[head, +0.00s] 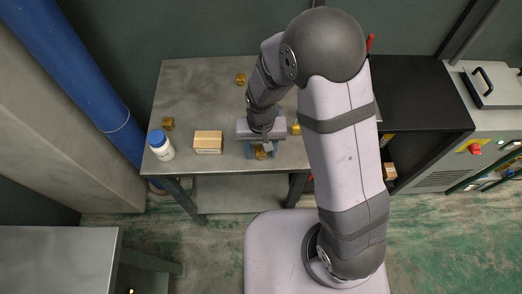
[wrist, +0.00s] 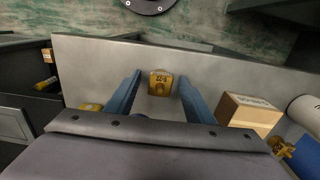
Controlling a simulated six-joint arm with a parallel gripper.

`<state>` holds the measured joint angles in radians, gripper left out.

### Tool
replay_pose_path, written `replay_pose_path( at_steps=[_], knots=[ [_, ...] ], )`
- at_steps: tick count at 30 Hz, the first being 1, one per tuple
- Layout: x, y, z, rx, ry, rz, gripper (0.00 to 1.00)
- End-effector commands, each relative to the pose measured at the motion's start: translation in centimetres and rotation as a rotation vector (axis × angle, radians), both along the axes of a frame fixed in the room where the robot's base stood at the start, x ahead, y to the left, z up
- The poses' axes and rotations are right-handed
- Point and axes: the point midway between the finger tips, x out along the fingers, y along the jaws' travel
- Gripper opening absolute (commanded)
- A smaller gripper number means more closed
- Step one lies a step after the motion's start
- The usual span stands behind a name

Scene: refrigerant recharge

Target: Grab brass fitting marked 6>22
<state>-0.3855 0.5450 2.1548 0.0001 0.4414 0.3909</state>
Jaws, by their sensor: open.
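A brass fitting (wrist: 160,83) with a dark marking on its face stands between the tips of my gripper (wrist: 159,77) in the wrist view. The marking appears turned and I cannot read it surely. My gripper's two blue fingers are open, one on each side of the fitting, with gaps showing. In the head view my gripper (head: 262,147) is over the front of the grey table, and the fitting (head: 260,153) shows at its fingers. Other brass fittings lie at the table's back (head: 240,79), on its left (head: 168,124) and just right of my gripper (head: 296,128).
A cardboard box (head: 208,142) and a white bottle with a blue cap (head: 161,145) stand left of my gripper on the grey table (head: 190,85). A black bench (head: 425,95) adjoins on the right. The table's back left is mostly clear.

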Motion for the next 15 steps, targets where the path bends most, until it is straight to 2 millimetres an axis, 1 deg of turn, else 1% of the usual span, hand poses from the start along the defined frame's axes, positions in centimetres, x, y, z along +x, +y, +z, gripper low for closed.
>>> replay_pose_path(
  at_steps=[3,4,5,6,8,9,10,15],
  knots=[
    [0.01,0.00,0.00,0.000,0.000,0.000,0.48],
    [0.01,0.00,0.01,0.000,0.000,0.000,0.44],
    [0.01,0.00,0.01,0.000,0.000,0.000,0.36],
    [0.01,0.00,0.01,0.000,0.000,0.000,0.27],
    [0.01,0.00,0.01,0.000,0.000,0.000,0.13],
    [0.00,-0.01,0.02,0.000,0.000,0.000,0.03],
    [0.00,-0.01,0.02,0.000,0.000,0.000,0.01],
    [0.01,0.00,0.04,0.000,0.000,0.000,0.01]
  ],
)
